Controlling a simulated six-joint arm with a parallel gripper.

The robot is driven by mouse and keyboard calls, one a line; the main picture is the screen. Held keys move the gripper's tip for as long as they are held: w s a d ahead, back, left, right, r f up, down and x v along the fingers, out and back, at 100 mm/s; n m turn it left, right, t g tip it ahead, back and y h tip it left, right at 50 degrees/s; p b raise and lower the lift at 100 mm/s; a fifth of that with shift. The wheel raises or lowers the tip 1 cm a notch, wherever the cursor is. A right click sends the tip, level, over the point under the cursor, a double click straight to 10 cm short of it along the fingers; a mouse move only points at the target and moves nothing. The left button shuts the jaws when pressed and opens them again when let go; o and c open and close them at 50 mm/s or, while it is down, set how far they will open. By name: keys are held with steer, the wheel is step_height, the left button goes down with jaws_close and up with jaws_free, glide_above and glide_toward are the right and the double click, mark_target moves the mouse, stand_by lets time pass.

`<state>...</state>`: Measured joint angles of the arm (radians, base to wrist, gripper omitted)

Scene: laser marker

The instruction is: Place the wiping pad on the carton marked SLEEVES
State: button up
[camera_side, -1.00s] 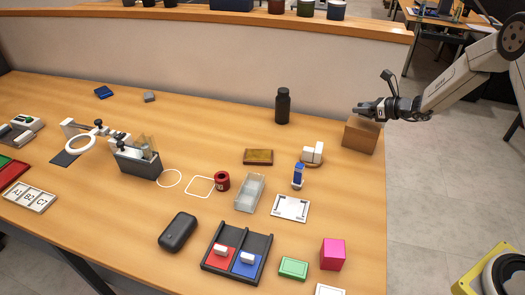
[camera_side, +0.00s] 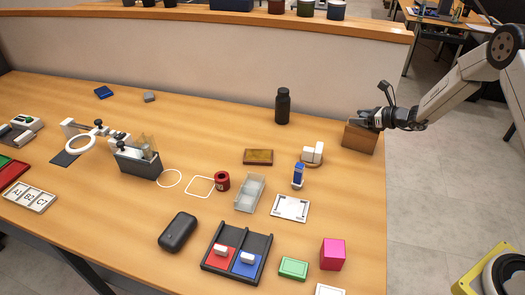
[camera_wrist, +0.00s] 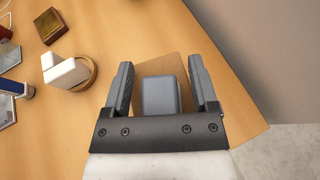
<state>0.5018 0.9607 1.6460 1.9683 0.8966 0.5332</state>
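The brown carton (camera_side: 360,138) stands at the table's right edge; it also shows below my gripper in the wrist view (camera_wrist: 160,66). No SLEEVES lettering is readable on it. A grey block with rounded corners, which looks like the wiping pad (camera_wrist: 161,97), lies over the carton's top between my fingers. My gripper (camera_wrist: 160,70) is open, with a narrow gap on each side of the pad. In the side view my gripper (camera_side: 368,119) is low at the carton's top, and the pad cannot be made out clearly there. Contact between pad and carton is hard to judge.
A white block on a round wooden base (camera_side: 312,154) and a blue-and-white bottle (camera_side: 298,176) stand left of the carton. A black bottle (camera_side: 282,106) stands behind them. A brown-yellow block (camera_side: 258,157) lies farther left. The floor drops away right of the carton.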

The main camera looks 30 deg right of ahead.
steer(key=shift+r, duration=0.15)
steer(key=v, duration=1.2)
stand_by(0.7)
steer(key=s+a+n+g+y, duration=0.1)
steer(key=s+a+n+g, duration=0.25)
steer(key=a+n, duration=0.3)
steer(key=s+a+n+g+y, duration=0.1)
steer(key=s+a+n+g, duration=0.3)
steer(key=a, duration=0.3)
steer(key=s+a+n+g+h, duration=0.1)
steer(key=s+a+n+h, duration=0.2)
steer(key=n, duration=0.7)
steer(key=s+a+r+n+g+h, duration=0.1)
steer(key=s+a+n+h, duration=0.3)
steer(key=s+n, duration=0.3)
steer(key=n, duration=0.4)
steer(key=shift+s+r, duration=0.3)
steer(key=shift+s, duration=0.1)
